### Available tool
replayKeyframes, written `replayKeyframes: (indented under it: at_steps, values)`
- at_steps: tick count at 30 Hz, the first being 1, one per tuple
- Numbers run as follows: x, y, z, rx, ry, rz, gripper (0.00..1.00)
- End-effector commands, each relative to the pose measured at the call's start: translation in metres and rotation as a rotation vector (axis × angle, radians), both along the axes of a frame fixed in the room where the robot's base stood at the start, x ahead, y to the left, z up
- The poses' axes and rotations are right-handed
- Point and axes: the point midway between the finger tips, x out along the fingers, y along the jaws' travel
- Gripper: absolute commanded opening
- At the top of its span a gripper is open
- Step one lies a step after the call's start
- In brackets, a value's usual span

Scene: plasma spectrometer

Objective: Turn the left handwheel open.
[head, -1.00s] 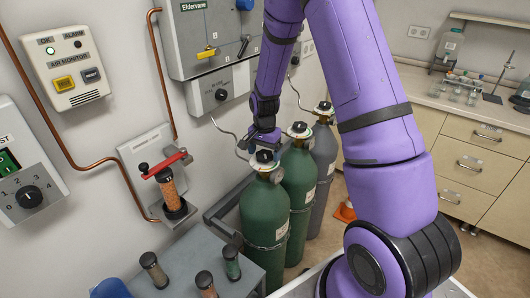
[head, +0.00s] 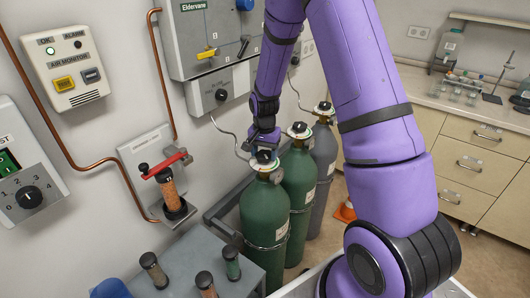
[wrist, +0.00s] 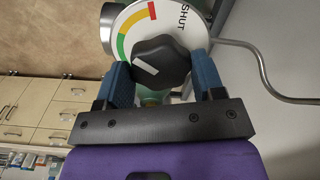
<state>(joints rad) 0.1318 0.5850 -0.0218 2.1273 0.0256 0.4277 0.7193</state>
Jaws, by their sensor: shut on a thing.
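The left green gas cylinder (head: 264,222) stands at the front of a row, with its black handwheel (head: 263,157) on top. In the wrist view the handwheel (wrist: 160,58) is a dark knob with a white mark, over a white dial (wrist: 128,22) with SHUT lettering and red, yellow and green bands. The white mark lies on the knob's left part and slants down-left, near the green end and away from SHUT. My gripper (head: 263,143) is above the cylinder. Its blue fingers (wrist: 161,72) are shut on the handwheel, one on each side.
A second green cylinder (head: 298,185) and a grey one (head: 322,160) stand close behind to the right. A thin bent pipe (wrist: 265,70) runs from the valve beside my gripper. A grey table (head: 190,255) with small capped columns is at front left.

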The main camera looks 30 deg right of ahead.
Motion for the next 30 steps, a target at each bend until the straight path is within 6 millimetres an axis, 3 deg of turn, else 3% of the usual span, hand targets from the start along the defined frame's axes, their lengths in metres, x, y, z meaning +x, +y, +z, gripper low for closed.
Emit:
replayKeyframes:
  at_steps: [30]
  values:
    - [-0.003,-0.0027,-0.0014,0.002,0.006,0.941,0.39]
